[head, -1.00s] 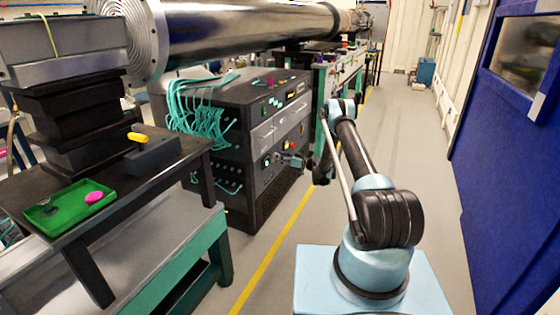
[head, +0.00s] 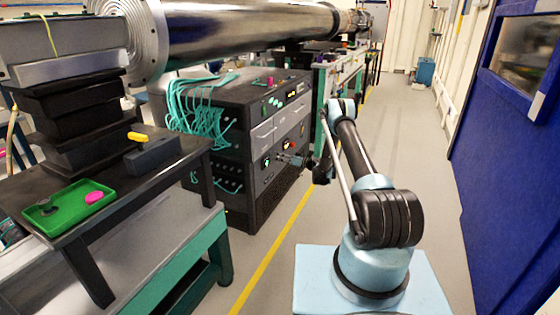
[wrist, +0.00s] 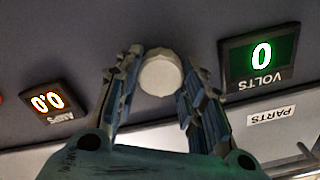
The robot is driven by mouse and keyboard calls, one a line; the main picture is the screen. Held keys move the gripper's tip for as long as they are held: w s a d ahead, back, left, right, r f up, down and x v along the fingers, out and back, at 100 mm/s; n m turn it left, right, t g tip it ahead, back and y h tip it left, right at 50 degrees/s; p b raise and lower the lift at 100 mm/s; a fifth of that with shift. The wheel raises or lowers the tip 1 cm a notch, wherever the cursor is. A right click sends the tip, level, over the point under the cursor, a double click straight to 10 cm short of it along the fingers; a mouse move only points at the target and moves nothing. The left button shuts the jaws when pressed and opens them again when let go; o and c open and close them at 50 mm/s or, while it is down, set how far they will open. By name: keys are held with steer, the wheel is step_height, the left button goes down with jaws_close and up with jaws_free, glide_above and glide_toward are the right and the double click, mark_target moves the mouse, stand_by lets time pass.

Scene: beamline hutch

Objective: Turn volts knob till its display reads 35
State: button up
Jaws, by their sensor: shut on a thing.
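A pale round knob (wrist: 160,74) sticks out of the dark panel in the wrist view, between the two displays. My gripper (wrist: 162,68) is shut on it, one finger on each side. No label shows on the knob itself. The green volts display (wrist: 261,54) is to its right, upside down, and reads 0. The orange amps display (wrist: 47,102) to its left reads 0.0. In the head view my gripper (head: 291,160) is at the front of the black rack (head: 270,196), where its fingers are too small to make out.
Teal cables (head: 197,112) hang on the rack's left side. A dark table (head: 130,206) at left bears a green tray (head: 58,212) and a block with a yellow handle (head: 138,137). A blue door (head: 500,170) stands at right. The floor between is clear.

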steer(key=m, duration=1.7)
steer(key=f+m, duration=0.1)
steer(key=m, duration=0.8)
stand_by(0.6)
steer(key=o, duration=1)
steer(key=shift+r, duration=0.1)
steer(key=shift+o, duration=0.2)
steer(key=v, duration=1.2)
